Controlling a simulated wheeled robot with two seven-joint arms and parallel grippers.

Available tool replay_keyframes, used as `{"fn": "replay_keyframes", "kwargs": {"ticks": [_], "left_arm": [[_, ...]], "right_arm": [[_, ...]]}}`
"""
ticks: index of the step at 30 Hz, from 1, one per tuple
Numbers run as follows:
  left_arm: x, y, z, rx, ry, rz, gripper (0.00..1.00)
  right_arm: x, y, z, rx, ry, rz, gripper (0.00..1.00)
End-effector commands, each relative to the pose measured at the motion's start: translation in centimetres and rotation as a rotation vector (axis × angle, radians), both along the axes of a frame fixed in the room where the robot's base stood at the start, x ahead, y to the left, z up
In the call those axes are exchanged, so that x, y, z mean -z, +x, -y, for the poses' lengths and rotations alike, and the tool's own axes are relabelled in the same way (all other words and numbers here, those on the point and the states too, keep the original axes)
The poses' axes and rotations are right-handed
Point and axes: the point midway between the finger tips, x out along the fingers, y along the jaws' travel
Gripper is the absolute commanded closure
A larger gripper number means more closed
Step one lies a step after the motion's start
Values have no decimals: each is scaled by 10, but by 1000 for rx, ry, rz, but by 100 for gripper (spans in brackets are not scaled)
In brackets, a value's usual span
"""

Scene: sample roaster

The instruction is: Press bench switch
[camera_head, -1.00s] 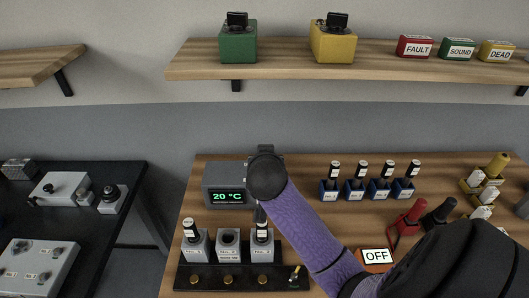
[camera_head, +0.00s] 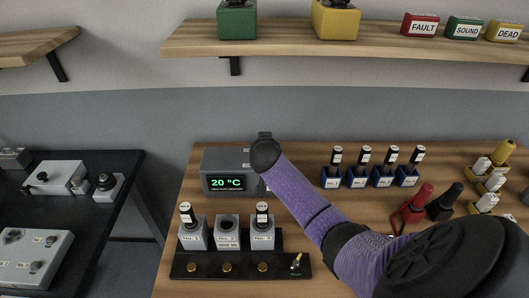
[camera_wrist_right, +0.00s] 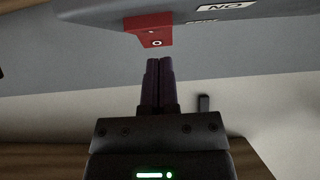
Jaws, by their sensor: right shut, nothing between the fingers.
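A red switch (camera_wrist_right: 155,30) with a white ring mark sits on a grey housing (camera_wrist_right: 235,12) at the top of the right wrist view. A white label (camera_wrist_right: 226,6) on the housing appears upside down. My right gripper (camera_wrist_right: 159,62) is shut and empty, its dark fingertips just below the switch; a small gap seems to show. In the head view my right arm reaches from the lower right to the right edge of the grey display box (camera_head: 228,184), which reads 20 °C. Its fingers are hidden there behind the wrist. My left gripper is not in view.
A black rack (camera_head: 240,268) with grey blocks and a small toggle (camera_head: 296,262) stands in front of the display box. Several blue holders (camera_head: 370,177) stand to the right. A wooden shelf (camera_head: 330,44) hangs above. A dark side table (camera_head: 70,215) is at left.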

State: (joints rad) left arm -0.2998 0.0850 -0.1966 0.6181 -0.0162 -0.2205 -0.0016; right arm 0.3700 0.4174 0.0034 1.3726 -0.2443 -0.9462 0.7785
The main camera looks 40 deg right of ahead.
Motion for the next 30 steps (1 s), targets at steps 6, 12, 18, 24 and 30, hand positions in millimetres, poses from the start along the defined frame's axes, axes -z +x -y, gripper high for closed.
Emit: {"fn": "replay_keyframes", "kwargs": {"ticks": [6, 12, 18, 24, 30], "left_arm": [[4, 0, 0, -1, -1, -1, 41], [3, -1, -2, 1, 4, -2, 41], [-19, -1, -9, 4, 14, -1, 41], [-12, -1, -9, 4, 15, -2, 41], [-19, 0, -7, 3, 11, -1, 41]], "right_arm": [[9, 2, 1, 1, 0, 1, 100], [9, 2, 1, 1, 0, 1, 100], [10, 2, 1, 3, 69, -81, 100], [16, 1, 1, 1, 63, -78, 100], [15, -3, -3, 1, 65, -78, 100]]}}
